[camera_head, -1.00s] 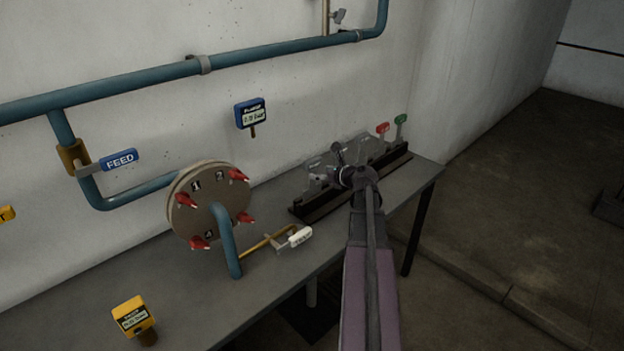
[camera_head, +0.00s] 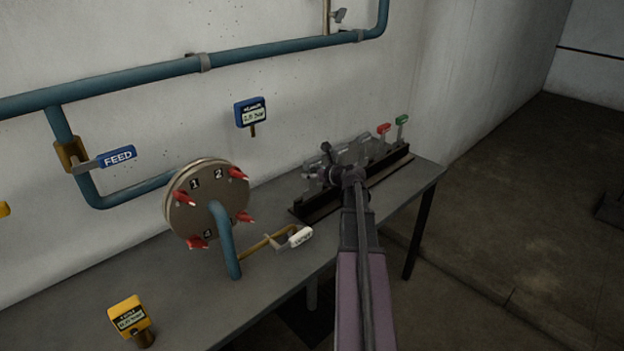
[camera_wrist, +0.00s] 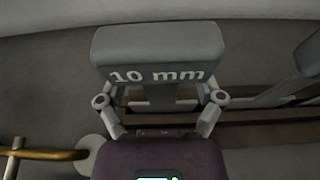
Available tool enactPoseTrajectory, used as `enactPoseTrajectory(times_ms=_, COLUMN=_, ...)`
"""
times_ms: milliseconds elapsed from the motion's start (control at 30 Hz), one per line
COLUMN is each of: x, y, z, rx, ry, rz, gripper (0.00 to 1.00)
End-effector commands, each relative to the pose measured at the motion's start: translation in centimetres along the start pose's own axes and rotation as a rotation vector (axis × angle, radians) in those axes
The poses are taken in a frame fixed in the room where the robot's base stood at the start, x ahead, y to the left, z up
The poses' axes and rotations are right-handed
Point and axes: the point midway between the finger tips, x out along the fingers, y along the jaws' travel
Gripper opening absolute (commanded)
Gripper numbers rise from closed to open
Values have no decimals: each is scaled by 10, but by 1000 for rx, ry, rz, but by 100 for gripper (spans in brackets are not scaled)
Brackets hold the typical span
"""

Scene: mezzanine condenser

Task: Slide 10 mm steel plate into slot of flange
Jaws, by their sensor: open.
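The 10 mm steel plate (camera_wrist: 158,50) shows in the wrist view by its grey tab, marked "10 mm". It stands in the dark rack (camera_head: 305,212) on the bench. My gripper (camera_wrist: 160,100) is open, with its fingers just short of the tab or at its lower edge; I cannot tell whether they touch it. In the head view my gripper (camera_head: 328,172) is at the left end of the rack, and my arm hides part of the rack. The round flange (camera_head: 207,203) stands on the bench to the left, with red clamps and numbers on its face. Its slot is not clearly seen.
A white-tagged valve lever (camera_head: 300,236) on a brass pipe lies between flange and rack. A blue pipe (camera_head: 224,240) rises in front of the flange. Red (camera_head: 383,129) and green (camera_head: 402,120) tags stand at the rack's right end. A yellow gauge (camera_head: 130,317) stands front left.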

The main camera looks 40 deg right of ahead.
Motion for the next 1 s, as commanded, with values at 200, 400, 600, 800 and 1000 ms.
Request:
enactPoseTrajectory(times_ms=200, x=0, y=0, z=0, rx=0, ry=0, rz=0, gripper=74)
enactPoseTrajectory(times_ms=400, x=0, y=-1, z=0, rx=0, ry=0, rz=-1, gripper=14)
enactPoseTrajectory(times_ms=600, x=-1, y=-1, z=0, rx=1, ry=-1, rz=-1, gripper=0)
enactPoseTrajectory(times_ms=800, x=-1, y=-1, z=0, rx=1, ry=0, rz=-1, gripper=0)
enactPoseTrajectory(times_ms=1000, x=-3, y=-1, z=5, rx=1, ry=0, rz=-1, gripper=0)
